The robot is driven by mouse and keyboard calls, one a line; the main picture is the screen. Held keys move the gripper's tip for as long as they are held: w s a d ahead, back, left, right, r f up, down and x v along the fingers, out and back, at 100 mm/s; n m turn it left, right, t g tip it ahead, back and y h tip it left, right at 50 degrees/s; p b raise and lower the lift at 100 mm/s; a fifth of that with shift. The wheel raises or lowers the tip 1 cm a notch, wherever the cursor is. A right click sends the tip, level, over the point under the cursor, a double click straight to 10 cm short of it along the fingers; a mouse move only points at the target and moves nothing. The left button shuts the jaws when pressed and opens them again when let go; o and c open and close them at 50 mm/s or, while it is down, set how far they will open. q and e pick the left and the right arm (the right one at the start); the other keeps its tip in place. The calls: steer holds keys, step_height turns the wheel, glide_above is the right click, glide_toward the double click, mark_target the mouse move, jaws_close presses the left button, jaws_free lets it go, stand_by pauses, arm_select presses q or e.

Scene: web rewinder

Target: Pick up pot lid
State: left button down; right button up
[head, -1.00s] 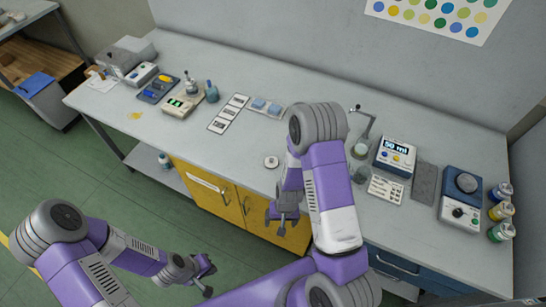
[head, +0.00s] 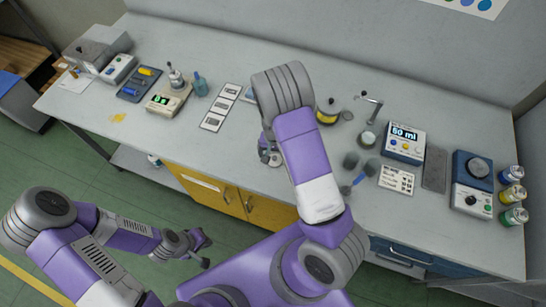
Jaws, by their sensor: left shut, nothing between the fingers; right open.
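A small pale round piece with a knob, which looks like the pot lid (head: 276,160), lies near the front edge of the bench. My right gripper (head: 268,152) is open right at it and hides part of it. I cannot tell whether the fingers touch it. My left gripper (head: 205,252) is shut and empty, low in front of the bench and away from the lid.
Dark round-headed tools (head: 350,160) lie right of that arm. The bench left of the lid is clear.

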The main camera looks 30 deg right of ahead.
mark_target(274, 158)
steer(key=f, duration=0.4)
steer(key=shift+w+d+f, duration=0.15)
steer(key=shift+w+f, duration=0.05)
steer(key=shift+f, duration=0.15)
steer(key=c, duration=1.1)
